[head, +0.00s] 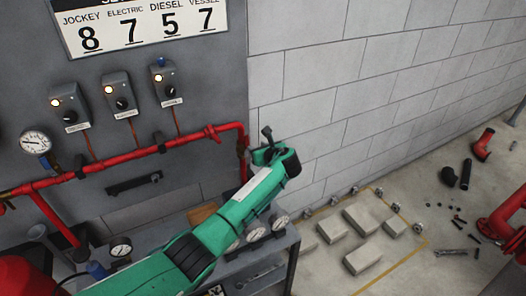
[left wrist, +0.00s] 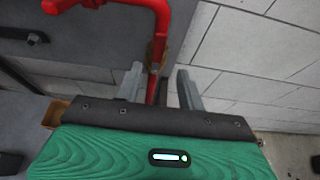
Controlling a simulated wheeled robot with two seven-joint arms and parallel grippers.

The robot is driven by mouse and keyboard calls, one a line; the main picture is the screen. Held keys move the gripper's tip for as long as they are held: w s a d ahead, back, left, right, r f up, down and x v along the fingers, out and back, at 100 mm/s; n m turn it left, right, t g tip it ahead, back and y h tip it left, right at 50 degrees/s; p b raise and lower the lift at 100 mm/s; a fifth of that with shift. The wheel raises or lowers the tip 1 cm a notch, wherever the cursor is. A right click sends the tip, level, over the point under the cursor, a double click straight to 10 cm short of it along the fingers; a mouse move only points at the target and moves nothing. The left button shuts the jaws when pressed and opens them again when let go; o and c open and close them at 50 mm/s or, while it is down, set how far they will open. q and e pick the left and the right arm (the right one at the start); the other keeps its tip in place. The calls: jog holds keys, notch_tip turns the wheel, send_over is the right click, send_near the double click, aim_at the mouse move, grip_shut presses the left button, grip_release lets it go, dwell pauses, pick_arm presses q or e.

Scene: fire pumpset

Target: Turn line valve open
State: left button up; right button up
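A red pipe (head: 120,155) runs along the grey panel and turns down at its right end. Small valve-like fittings sit on it, one with a dark part (head: 160,142) and one with a red handle (head: 211,131); I cannot tell which is the line valve. A brownish fitting (left wrist: 153,52) is on the pipe's downward run. My left gripper (head: 262,143) is at that right end. In the left wrist view its two grey fingers (left wrist: 160,88) are apart, with the pipe showing between them; contact is not visible. My right gripper is not in view.
Three switch boxes (head: 122,95) and a gauge (head: 36,142) are on the panel. A grey bench (head: 288,243) with gauges stands below. Grey blocks (head: 368,214) and loose pipe parts (head: 466,174) lie on the floor at right. A block wall (head: 350,80) is behind.

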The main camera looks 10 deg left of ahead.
pick_arm(q)
jog(key=shift+b+v, duration=0.3)
jog(key=shift+v, duration=1.45)
jog(key=shift+f, duration=0.1)
